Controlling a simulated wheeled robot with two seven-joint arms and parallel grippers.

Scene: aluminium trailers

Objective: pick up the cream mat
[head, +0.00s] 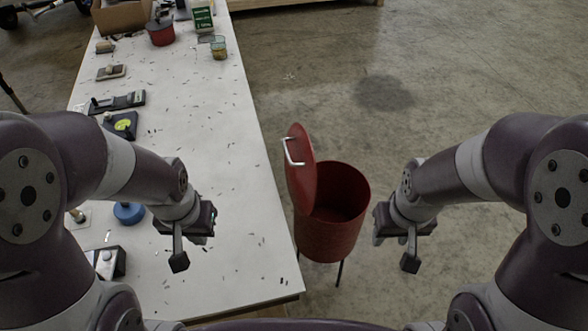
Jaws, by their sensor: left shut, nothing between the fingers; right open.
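A pale cream flat piece (79,218) lies on the white table at the left, partly hidden by my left arm, with a small object standing on it. It may be the cream mat, but I cannot tell for sure. My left gripper (188,243) is shut and empty above the table, to the right of that piece. My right gripper (400,243) is open and empty, off the table, just right of the red bin.
The white table (215,130) holds a red pot (160,33), a jar (219,51), a green sign (202,17), a blue round object (129,212) and several tools along its left side. A red bin (335,230) with its lid (301,175) tilted up stands beside the table's right edge.

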